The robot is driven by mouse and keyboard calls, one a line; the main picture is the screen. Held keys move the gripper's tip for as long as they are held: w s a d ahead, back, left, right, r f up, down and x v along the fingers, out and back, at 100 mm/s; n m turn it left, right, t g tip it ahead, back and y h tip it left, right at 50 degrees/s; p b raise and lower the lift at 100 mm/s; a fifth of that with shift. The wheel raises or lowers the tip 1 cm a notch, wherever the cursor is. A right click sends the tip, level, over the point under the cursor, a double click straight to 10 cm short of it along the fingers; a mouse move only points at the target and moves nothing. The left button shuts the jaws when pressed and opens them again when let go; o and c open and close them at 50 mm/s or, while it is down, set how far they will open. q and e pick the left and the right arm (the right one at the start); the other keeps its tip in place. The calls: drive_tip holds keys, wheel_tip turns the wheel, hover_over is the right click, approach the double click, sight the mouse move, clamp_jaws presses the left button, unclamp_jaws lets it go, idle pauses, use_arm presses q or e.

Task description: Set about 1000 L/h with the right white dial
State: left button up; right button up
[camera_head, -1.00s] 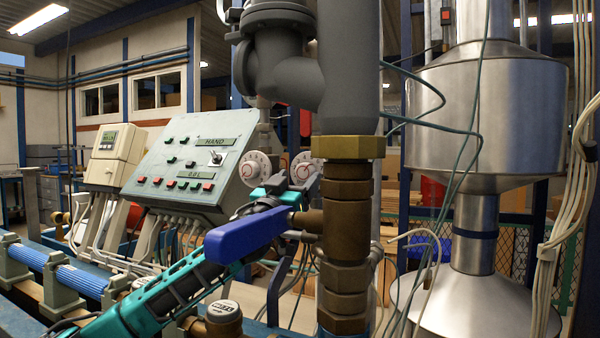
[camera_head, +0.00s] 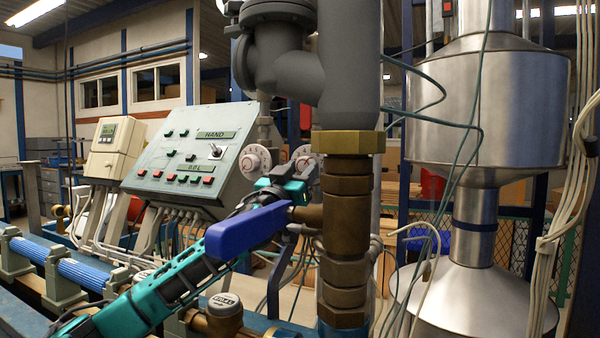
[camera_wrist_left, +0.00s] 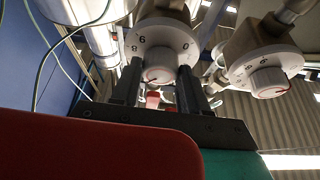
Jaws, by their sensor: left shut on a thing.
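The right white dial (camera_head: 304,154) sits behind the brass pipe, partly hidden by it. The left white dial (camera_head: 255,162) is at the right edge of the control panel. My left gripper (camera_head: 297,177) reaches up to the right dial from below, partly hidden by the blue valve lever. In the left wrist view my left gripper (camera_wrist_left: 158,88) has its dark fingers on either side of the knob of the right dial (camera_wrist_left: 162,50), shut on it. The left dial (camera_wrist_left: 265,73) is untouched to the right there. I cannot read the setting. My right gripper is out of view.
A blue valve lever (camera_head: 247,230) and a thick brass pipe (camera_head: 347,225) stand close in front of the gripper. The control panel (camera_head: 188,158) is on the left, a steel tank (camera_head: 478,110) on the right. Loose cables hang beside the pipe.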

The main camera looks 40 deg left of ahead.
use_arm(q)
drive_tip(key=shift+c, duration=1.2)
drive_tip(key=shift+a+m+h, duration=0.1)
drive_tip(key=shift+m+h, duration=0.5)
drive_tip(key=shift+m, duration=0.6)
drive_tip(key=o, duration=1.1)
drive_tip(key=shift+c, duration=0.2)
drive_tip(key=shift+s+f, duration=0.1)
